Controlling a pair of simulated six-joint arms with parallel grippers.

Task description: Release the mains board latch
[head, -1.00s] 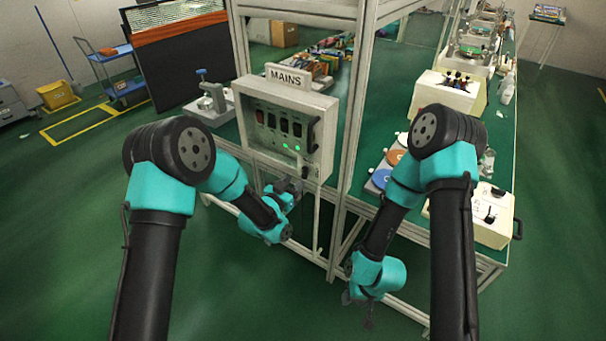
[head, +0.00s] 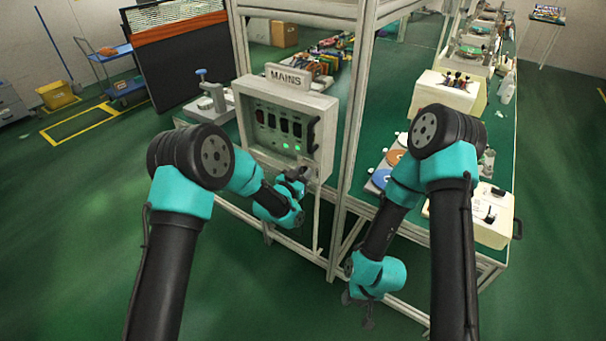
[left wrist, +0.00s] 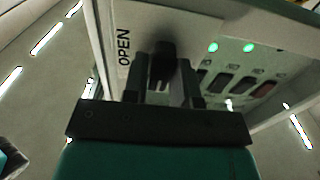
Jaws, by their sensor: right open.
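The mains board (head: 288,122) is a pale box with a MAINS sign on top, dark switches and green lights on its front. In the head view my left gripper (head: 297,178) is at its lower right corner. In the left wrist view the fingers of my left gripper (left wrist: 163,88) stand on either side of a black latch knob (left wrist: 160,58), beside a plate marked OPEN (left wrist: 125,45). Whether the fingers press on the knob cannot be told. My right gripper (head: 358,308) hangs low, open and empty, away from the board.
A metal frame post (head: 343,140) stands just right of the board. A green bench (head: 495,130) with a cream machine (head: 448,92) and discs lies further right. A white press-like stand (head: 210,98) is left of the board.

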